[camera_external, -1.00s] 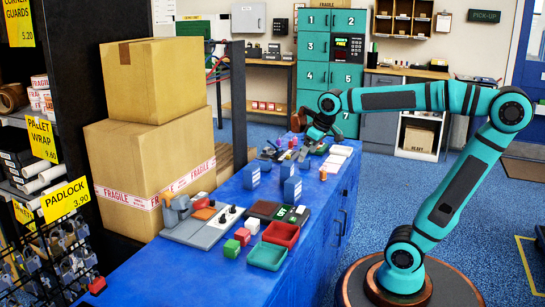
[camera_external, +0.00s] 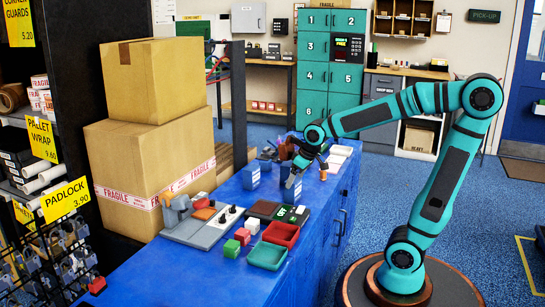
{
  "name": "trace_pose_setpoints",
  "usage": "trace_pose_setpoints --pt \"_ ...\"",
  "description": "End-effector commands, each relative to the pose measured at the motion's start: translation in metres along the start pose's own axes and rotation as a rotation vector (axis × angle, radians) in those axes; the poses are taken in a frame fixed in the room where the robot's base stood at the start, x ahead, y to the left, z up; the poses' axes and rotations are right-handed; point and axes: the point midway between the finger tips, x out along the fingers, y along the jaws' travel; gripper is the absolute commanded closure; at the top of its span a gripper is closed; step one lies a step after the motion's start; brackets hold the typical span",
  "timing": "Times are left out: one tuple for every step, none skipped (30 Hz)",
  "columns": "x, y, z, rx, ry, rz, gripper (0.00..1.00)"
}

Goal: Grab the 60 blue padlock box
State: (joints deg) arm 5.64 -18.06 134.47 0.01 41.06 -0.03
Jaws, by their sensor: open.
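Several small blue boxes stand on the blue counter (camera_external: 215,258). One blue box (camera_external: 251,177) is on the left, another blue box (camera_external: 285,172) stands behind, and a nearer blue box (camera_external: 292,192) is at the right. Their white markings are too small to read, so I cannot tell which is the 60 padlock box. My gripper (camera_external: 293,179) points down at the nearer right box, its fingers open at its top. I cannot tell whether they touch it. My gripper hides part of this box and of the one behind.
A red tray (camera_external: 281,234) and a green tray (camera_external: 266,256) lie near the front edge, with small red, green and white blocks beside them. A grey scale-like device (camera_external: 200,228) is left. Large cartons (camera_external: 150,165) stand behind. More small items lie at the far end.

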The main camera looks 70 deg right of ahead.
Motion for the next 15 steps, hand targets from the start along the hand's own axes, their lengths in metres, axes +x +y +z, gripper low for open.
trace_pose_setpoints --pt "0.005 0.0 0.0 0.0 -0.003 0.0 0.11" --pt "0.008 0.0 0.0 0.0 -0.004 0.0 0.11" --pt "0.013 0.0 0.0 0.0 -0.003 0.0 0.11" --pt "0.018 0.0 -0.001 0.0 -0.003 0.0 0.11" --pt "0.022 0.0 -0.001 0.0 -0.004 0.0 0.11" --pt "0.027 0.0 -0.001 0.0 -0.004 0.0 0.11" --pt "0.031 0.0 -0.001 0.0 -0.003 0.0 0.11" --pt "0.034 0.0 -0.001 0.0 -0.003 0.0 0.11" --pt "0.038 0.0 -0.001 0.0 -0.004 0.0 0.11" --pt "0.041 0.0 -0.001 0.0 -0.003 0.0 0.11" --pt "0.044 0.0 -0.001 0.0 -0.003 0.0 0.11" --pt "0.046 0.0 -0.001 0.0 -0.002 0.0 0.11" --pt "0.047 0.0 -0.001 0.0 -0.002 0.0 0.11" --pt "0.048 0.0 -0.001 0.0 -0.001 0.0 0.11" --pt "0.048 0.0 -0.001 0.0 -0.001 0.0 0.11"
